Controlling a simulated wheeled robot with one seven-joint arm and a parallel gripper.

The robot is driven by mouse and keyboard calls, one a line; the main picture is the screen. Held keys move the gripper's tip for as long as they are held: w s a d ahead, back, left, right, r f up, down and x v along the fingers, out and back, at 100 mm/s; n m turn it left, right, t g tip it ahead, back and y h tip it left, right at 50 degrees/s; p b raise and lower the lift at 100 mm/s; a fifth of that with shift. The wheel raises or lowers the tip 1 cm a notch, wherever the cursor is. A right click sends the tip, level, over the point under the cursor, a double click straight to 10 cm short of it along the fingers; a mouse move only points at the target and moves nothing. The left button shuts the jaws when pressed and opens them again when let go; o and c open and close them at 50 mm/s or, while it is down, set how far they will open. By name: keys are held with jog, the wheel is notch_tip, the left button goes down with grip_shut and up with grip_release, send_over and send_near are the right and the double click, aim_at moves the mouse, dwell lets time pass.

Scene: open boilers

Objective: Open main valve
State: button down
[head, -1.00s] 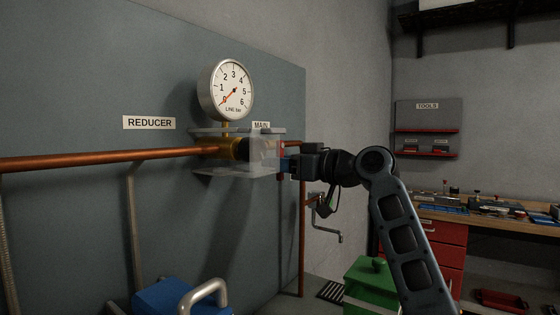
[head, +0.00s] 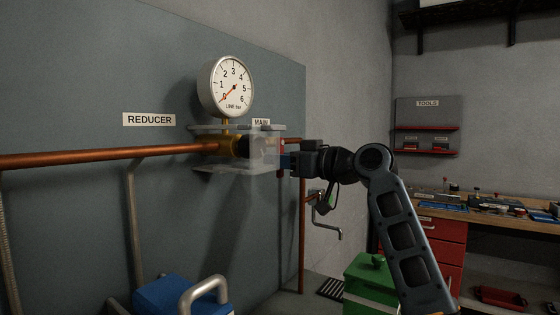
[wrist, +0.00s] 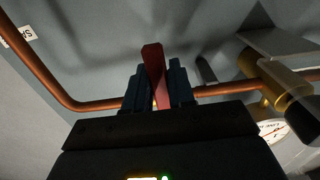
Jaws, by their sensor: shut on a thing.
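The main valve's red lever (head: 281,146) shows as a small strip behind the clear guard beside the MAIN label (head: 261,122). In the wrist view the red lever (wrist: 156,76) stands between my two dark fingers. My gripper (head: 286,160) is shut on it, and it also shows in the wrist view (wrist: 157,90). The brass valve fitting (head: 228,146) sits on the copper pipe, and appears right of the fingers in the wrist view (wrist: 268,84). Most of the lever is hidden in the head view.
A clear guard (head: 232,166) with plates above and below surrounds the valve. A round line gauge (head: 226,86) stands above it, its needle near the low end. A copper pipe (head: 110,157) runs left. A blue box (head: 172,296) and a green box (head: 368,274) stand below.

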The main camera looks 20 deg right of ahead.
jog(key=shift+d+f+n+b, duration=0.15)
jog(key=shift+f+n+b, duration=0.2)
jog(key=shift+b, duration=0.6)
jog(key=shift+w+d+r+n+b, duration=0.1)
jog(key=shift+w+d+n+b, duration=0.1)
jog(key=shift+n+b, duration=0.8)
jog(key=n+b, duration=0.2)
jog(key=b, duration=0.1)
jog(key=shift+w+d+r, duration=0.2)
jog(key=shift+d+r, duration=0.05)
jog(key=shift+r, duration=0.1)
jog(key=c, duration=1)
grip_release()
jog(key=shift+c, duration=0.2)
